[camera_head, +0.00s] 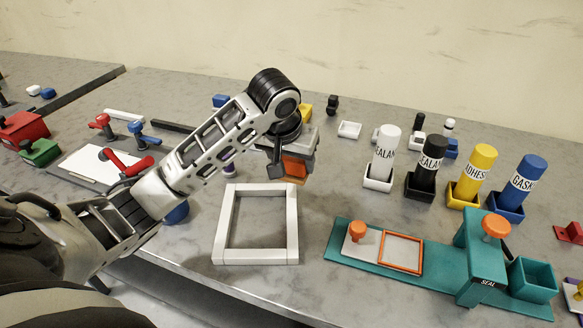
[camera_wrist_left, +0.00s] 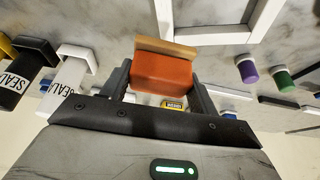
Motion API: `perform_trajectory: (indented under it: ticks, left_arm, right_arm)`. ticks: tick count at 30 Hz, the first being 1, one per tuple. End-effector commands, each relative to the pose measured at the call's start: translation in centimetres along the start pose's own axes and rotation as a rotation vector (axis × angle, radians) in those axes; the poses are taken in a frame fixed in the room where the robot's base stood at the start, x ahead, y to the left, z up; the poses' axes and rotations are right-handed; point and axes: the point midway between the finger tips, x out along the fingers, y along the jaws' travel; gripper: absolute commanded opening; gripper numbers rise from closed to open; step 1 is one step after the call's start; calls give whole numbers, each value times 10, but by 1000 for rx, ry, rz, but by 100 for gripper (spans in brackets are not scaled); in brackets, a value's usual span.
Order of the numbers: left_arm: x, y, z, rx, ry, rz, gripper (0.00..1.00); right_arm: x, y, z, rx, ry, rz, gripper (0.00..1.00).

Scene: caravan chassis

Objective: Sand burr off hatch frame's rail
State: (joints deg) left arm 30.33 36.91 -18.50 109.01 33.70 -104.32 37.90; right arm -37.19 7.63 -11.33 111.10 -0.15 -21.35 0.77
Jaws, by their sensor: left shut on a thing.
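The white hatch frame (camera_head: 255,256) lies flat on the grey worktop, in front of my left arm. Part of its rails also shows at the top of the left wrist view (camera_wrist_left: 215,38). I cannot make out a burr on any rail. My left gripper (camera_head: 290,166) is shut on an orange sanding block (camera_wrist_left: 165,75) with a tan face. It holds the block above the worktop, just beyond the frame's far rail in the head view and apart from the frame. My right gripper is not in view.
A teal sealing fixture (camera_head: 340,252) stands right of the frame. Behind it are labelled tubes in holders, such as the black one (camera_head: 432,160) and the blue one (camera_head: 525,180). Red and blue clamps (camera_head: 144,132) and a grey board (camera_head: 70,172) lie left. The worktop's front edge is close to the frame.

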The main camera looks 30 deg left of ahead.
Motion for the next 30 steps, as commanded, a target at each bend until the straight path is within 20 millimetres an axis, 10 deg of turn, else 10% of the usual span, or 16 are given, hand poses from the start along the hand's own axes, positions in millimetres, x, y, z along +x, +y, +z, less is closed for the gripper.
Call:
perform_trajectory:
  ticks: [30]
  left_arm:
    - [-31,0,-13,0,1,1,42]
  right_arm:
    - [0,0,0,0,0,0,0]
